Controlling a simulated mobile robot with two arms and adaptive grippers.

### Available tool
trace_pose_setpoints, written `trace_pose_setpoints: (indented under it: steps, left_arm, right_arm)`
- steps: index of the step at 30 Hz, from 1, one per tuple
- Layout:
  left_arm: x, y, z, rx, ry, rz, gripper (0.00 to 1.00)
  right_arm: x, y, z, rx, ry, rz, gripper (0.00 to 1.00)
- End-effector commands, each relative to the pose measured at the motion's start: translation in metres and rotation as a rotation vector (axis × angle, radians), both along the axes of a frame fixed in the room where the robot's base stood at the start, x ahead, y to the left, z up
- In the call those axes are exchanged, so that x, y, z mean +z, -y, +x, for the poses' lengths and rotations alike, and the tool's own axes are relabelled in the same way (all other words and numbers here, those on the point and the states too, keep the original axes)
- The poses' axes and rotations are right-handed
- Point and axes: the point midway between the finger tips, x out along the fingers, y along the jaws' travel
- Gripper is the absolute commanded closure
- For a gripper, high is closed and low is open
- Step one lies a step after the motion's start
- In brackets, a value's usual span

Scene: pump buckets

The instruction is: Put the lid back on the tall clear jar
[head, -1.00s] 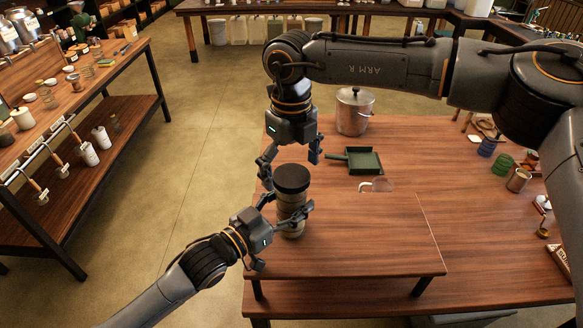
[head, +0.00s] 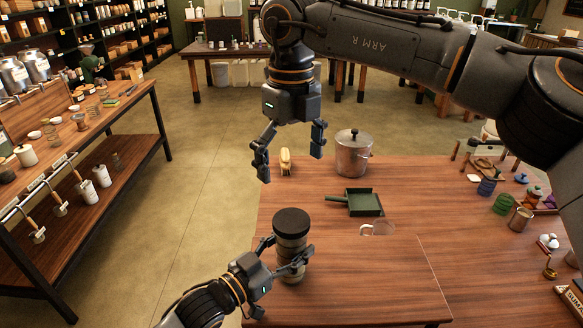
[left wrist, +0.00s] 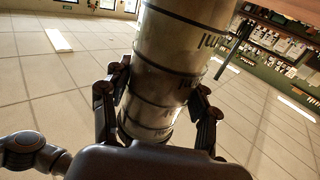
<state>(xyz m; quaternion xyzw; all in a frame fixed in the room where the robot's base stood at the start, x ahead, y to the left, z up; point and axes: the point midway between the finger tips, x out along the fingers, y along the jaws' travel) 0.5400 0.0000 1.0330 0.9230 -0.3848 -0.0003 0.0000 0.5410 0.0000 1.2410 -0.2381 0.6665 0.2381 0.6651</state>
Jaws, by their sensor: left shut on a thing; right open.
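The tall clear jar (head: 291,246) stands upright on the low wooden riser at the near left of the table. Its dark round lid (head: 292,222) sits on top of the jar's mouth; how firmly it is seated I cannot tell. My left gripper (head: 294,263) is shut around the jar's lower body. In the left wrist view the jar (left wrist: 172,75) shows banded walls between the two fingers, and its top is out of frame. My right gripper (head: 291,165) is open and empty, well above and behind the jar, apart from the lid.
A green dustpan-like tray (head: 365,203), a clear cup (head: 381,230) and a lidded metal pot (head: 353,154) stand behind the riser (head: 370,285). A small tan brush-like object (head: 286,163) is near the table's back left edge. Several small items crowd the right side.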

Motion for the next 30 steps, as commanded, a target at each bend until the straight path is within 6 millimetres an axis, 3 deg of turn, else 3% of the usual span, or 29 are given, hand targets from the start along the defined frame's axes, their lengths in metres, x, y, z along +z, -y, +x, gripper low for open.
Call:
trace_pose_setpoints:
  steps: [3,4,7,20,30]
  left_arm:
    - [0.001,0.000,0.000,0.000,0.002,-0.002,1.00]
    - [0.001,0.000,0.000,0.000,0.002,-0.002,0.36]
    - [0.001,0.000,0.000,0.000,0.001,-0.001,0.16]
    - [0.000,-0.004,-0.003,0.001,0.000,0.000,0.14]
    - [-0.002,-0.050,-0.049,0.000,-0.004,0.004,0.14]
  right_arm:
    - [0.000,0.000,0.000,0.000,0.000,0.000,0.05]
    - [0.000,0.000,0.000,0.000,0.000,0.000,0.05]
    - [0.000,0.000,0.000,0.000,0.000,0.000,0.05]
    - [-0.001,0.000,0.000,0.000,0.000,0.000,0.05]
    - [-0.001,0.000,0.000,0.000,0.000,0.000,0.05]
